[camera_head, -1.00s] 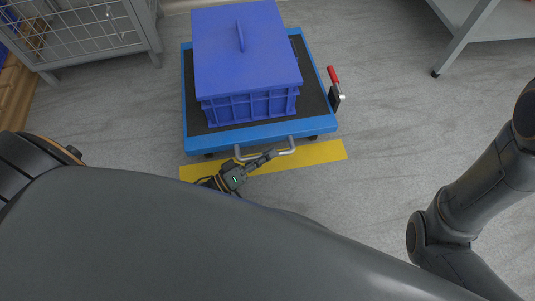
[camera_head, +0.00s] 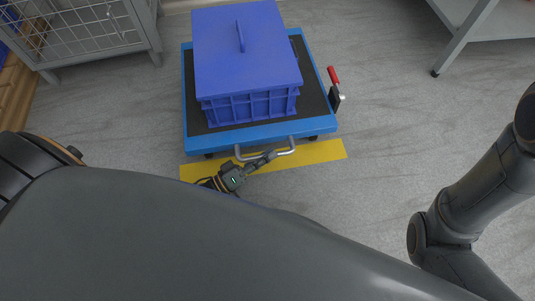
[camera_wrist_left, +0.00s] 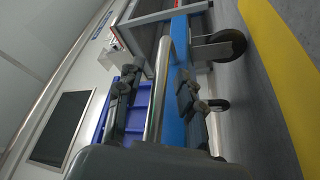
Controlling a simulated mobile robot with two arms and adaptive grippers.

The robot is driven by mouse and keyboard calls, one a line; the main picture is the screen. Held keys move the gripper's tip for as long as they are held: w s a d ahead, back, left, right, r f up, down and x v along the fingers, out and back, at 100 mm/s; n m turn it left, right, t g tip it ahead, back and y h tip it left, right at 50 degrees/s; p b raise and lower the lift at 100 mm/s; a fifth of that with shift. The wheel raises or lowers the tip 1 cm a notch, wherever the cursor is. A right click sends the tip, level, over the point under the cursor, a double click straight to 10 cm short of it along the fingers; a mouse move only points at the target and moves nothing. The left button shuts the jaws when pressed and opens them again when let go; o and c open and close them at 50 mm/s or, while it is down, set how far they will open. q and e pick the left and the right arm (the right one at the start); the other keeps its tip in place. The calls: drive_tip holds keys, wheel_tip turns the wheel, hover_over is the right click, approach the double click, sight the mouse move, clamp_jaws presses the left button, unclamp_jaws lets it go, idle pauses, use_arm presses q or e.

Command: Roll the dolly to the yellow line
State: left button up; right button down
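The dolly (camera_head: 318,75) is a blue-framed platform with a dark top, carrying a lidded blue crate (camera_head: 245,55). Its front edge is at the back edge of the yellow line (camera_head: 322,152) in the head view. The line also shows at the right of the left wrist view (camera_wrist_left: 285,75). My left gripper (camera_head: 268,156) is at the dolly's metal handle (camera_head: 240,154). In the left wrist view its fingers (camera_wrist_left: 155,88) stand apart on either side of the handle bar (camera_wrist_left: 161,75), with gaps visible. My right arm shows at the right; its gripper is out of view.
A red-gripped lever (camera_head: 333,76) stands at the dolly's right side. A grey mesh cage (camera_head: 90,30) stands at the back left, and a grey wheeled table (camera_head: 475,25) at the back right. Floor to the dolly's right is clear.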

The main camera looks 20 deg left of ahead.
use_arm(q)
drive_tip(key=v, duration=1.1)
drive_tip(key=shift+s+a+f, duration=0.15)
drive_tip(key=shift+s+a, duration=0.05)
drive_tip(key=shift+s, duration=0.05)
